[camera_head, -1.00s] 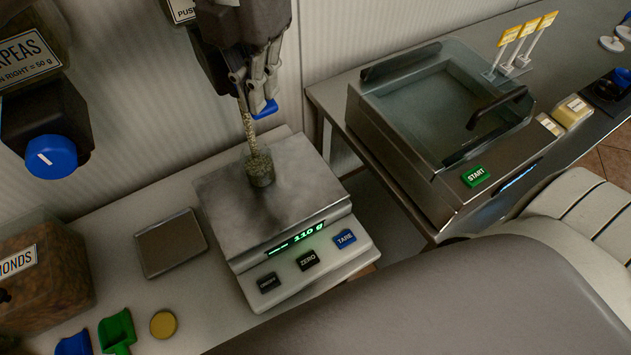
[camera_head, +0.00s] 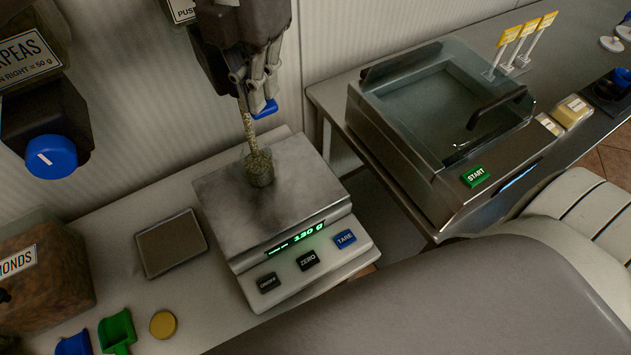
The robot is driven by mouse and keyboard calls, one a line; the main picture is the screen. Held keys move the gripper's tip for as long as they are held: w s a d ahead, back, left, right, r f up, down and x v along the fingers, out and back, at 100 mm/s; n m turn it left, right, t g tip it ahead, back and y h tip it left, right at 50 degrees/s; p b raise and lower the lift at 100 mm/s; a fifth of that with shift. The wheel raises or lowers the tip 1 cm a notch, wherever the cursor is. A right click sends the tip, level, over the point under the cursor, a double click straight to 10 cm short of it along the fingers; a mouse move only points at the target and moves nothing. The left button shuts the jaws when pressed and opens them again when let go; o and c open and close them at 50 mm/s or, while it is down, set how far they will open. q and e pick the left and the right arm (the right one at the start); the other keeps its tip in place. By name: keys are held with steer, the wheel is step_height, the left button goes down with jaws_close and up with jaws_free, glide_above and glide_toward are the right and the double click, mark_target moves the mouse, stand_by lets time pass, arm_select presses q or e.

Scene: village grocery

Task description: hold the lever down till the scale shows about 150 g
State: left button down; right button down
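The scale (camera_head: 350,262) stands on the counter, and its green display reads 130 g. A small jar (camera_head: 260,170) stands upright on its steel plate. A stream of greenish grains (camera_head: 248,128) falls from the dispenser above into the jar. My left gripper (camera_head: 262,92) is at the top, with its fingers close together and apparently shut. Its fingertips are at the blue lever (camera_head: 265,109), which shows only in part below them. The gripper hides much of the dispenser and its outlet. My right gripper is not in view.
A second dispenser with a blue knob (camera_head: 50,157) hangs at the left. A flat tray (camera_head: 170,243), an almonds bin (camera_head: 45,285), green (camera_head: 117,332) and blue scoops (camera_head: 74,343) and a yellow lid (camera_head: 163,324) lie left of the scale. A steel machine (camera_head: 440,140) stands right.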

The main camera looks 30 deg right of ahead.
arm_select(q)
step_height(320, 180, up, 8)
steer(key=p, duration=0.4)
steer(key=shift+f+p, duration=0.25)
steer(key=shift+p, duration=0.15)
steer(key=shift+w, duration=0.1)
